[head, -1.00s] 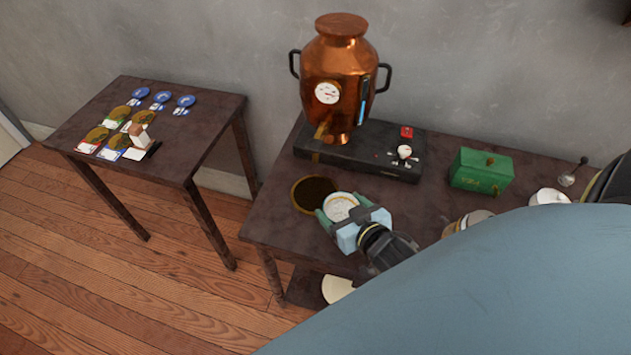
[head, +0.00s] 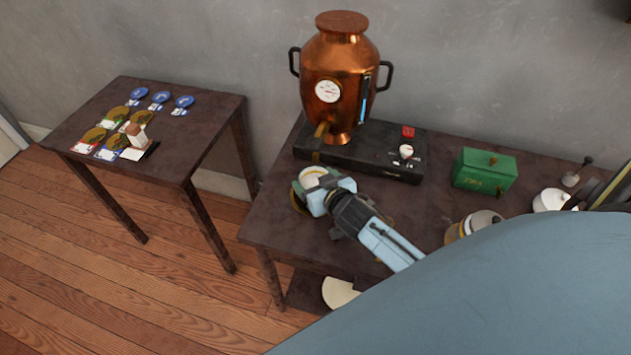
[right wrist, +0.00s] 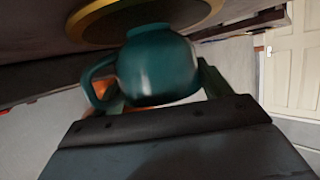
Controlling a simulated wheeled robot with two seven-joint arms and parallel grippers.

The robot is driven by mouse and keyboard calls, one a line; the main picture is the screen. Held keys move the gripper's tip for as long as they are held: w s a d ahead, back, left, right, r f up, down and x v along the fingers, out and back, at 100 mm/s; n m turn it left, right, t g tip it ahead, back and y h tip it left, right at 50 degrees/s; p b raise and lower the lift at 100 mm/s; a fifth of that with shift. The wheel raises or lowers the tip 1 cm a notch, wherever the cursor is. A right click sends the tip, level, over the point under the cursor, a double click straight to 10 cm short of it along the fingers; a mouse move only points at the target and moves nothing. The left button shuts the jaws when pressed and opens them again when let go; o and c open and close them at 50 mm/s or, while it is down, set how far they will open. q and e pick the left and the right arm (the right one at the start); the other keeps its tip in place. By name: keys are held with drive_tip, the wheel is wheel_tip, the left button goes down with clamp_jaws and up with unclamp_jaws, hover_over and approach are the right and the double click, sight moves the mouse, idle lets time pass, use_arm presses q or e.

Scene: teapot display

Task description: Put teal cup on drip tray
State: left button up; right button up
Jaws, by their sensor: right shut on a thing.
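The teal cup (right wrist: 158,65) shows in the right wrist view with its handle at the left. In the head view its pale inside (head: 312,177) shows between the fingers. My right gripper (head: 312,186) is shut on the cup. The round dark drip tray with a gold rim (right wrist: 92,20) lies right by the cup's foot in the wrist view, which looks upside down. In the head view the cup and gripper cover most of the tray. I cannot tell whether the cup touches it. My left gripper is not in view.
The copper urn (head: 340,75) with its spout stands on a black base (head: 365,150) just behind the cup. A green box (head: 484,170) and white-and-gold pots (head: 474,222) stand to the right. A side table (head: 190,148) with cards and discs is at the left.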

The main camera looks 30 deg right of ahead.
drive_tip(key=shift+r, duration=0.1)
drive_tip(key=o, duration=1)
drive_tip(key=shift+o, duration=0.2)
drive_tip(key=shift+r, duration=0.1)
drive_tip(key=p+v, duration=0.2)
drive_tip(key=v, duration=1)
